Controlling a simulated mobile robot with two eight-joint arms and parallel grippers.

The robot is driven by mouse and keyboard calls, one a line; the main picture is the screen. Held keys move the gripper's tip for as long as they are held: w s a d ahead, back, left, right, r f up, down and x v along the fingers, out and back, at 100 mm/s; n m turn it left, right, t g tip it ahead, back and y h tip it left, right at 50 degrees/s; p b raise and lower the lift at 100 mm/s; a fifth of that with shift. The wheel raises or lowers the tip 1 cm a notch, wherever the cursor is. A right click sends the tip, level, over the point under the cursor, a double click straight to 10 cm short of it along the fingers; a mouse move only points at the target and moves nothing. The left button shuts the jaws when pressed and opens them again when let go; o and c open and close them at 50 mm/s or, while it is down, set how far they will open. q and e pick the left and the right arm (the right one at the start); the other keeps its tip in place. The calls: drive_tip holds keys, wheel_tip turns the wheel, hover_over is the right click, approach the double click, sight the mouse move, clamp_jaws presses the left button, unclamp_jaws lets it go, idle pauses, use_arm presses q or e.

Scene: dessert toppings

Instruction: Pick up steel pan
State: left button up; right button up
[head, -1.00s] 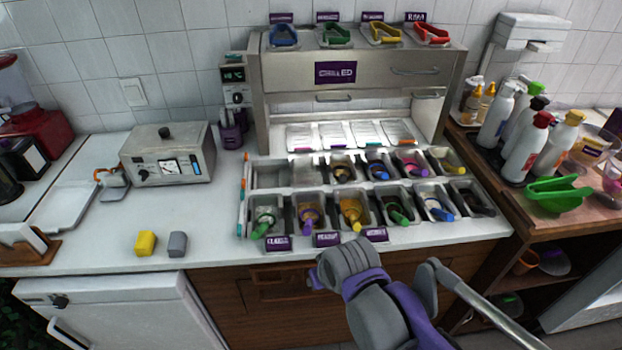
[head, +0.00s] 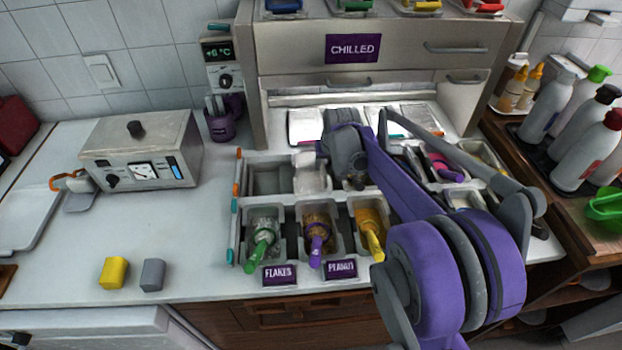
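Several steel pans sit in two rows in the white counter unit. The back-left pan (head: 270,180) looks empty, and the pan (head: 311,178) to its right looks pale inside. Front pans hold toppings and scoops, such as the green-scoop pan (head: 263,222), the purple-scoop pan (head: 318,220) and the yellow-scoop pan (head: 369,216). My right gripper (head: 350,178) is over the back row, just right of the pale pan, pointing down. My arm hides its fingers and several pans, so I cannot tell whether it touches one. My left gripper is out of view.
A steel cabinet marked CHILLED (head: 353,48) rises behind the pans. A control box (head: 143,150), a yellow block (head: 114,272) and a grey block (head: 152,274) stand on the left counter, which has clear room. Bottles (head: 590,140) crowd the right.

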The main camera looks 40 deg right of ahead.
sight(311, 177)
drive_tip(key=x, duration=0.5)
drive_tip(key=shift+w+d+f, duration=0.1)
drive_tip(key=shift+w+d, duration=0.05)
drive_tip(key=shift+d, duration=0.1)
clamp_jaws()
idle(1.2)
